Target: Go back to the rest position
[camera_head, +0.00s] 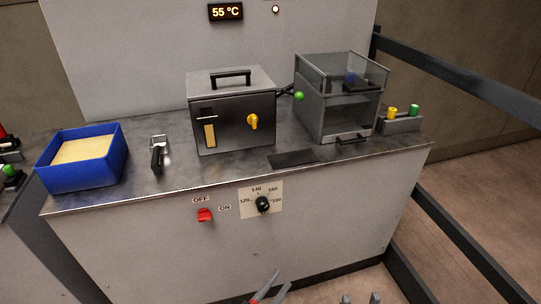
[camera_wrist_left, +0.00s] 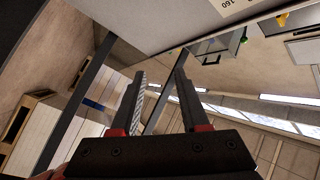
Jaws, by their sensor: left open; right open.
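My left gripper (camera_head: 268,290) shows at the bottom edge of the head view, low in front of the bench's pale front panel. In the left wrist view its two fingers (camera_wrist_left: 160,92) stand apart with nothing between them. My right gripper (camera_head: 361,299) shows only as fingertips at the bottom edge, to the right of the left one. The tips are apart and no object shows between them. Both grippers are clear of the things on the bench. The rest of both arms is hidden below the frame.
The metal bench top (camera_head: 239,166) holds a blue bin (camera_head: 82,173) with pale contents, a black-handled tool (camera_head: 157,157), a grey box (camera_head: 231,119) and a clear-walled unit (camera_head: 340,102). A red switch (camera_head: 204,215) and black dial (camera_head: 262,204) are on the front. Dark rails (camera_head: 460,80) run at right.

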